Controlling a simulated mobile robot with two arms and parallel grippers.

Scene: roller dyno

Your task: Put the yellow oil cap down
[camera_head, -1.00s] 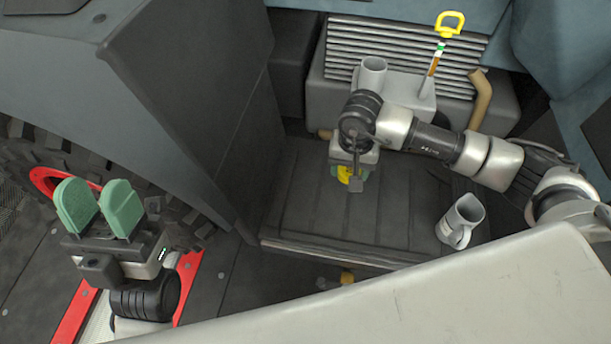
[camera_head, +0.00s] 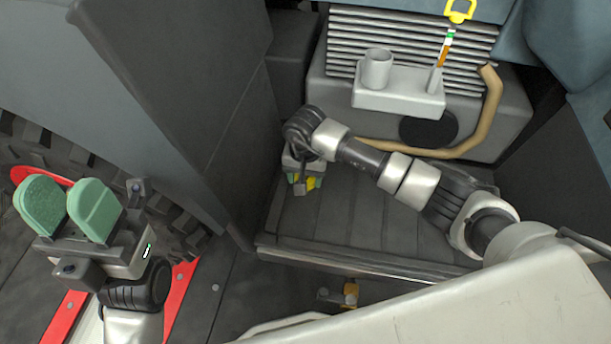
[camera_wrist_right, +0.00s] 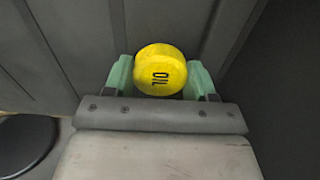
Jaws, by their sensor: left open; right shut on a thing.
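The yellow oil cap (camera_wrist_right: 160,70), marked "OIL", sits between the green fingers of my right gripper (camera_wrist_right: 161,78) in the right wrist view. The gripper is shut on it. In the head view my right gripper (camera_head: 304,182) points down over the left part of the dark ribbed floor panel, and only slivers of the yellow cap (camera_head: 312,184) show. I cannot tell whether the cap touches the panel. My left gripper (camera_head: 68,208) is open and empty at the far left, with its green fingers up.
The ribbed panel (camera_head: 370,225) is clear right of the gripper. Behind it stands a grey engine block with a filler neck (camera_head: 377,68), a yellow-handled dipstick (camera_head: 446,50) and a tan hose (camera_head: 490,110). A tall dark wall (camera_head: 225,120) rises close on the left.

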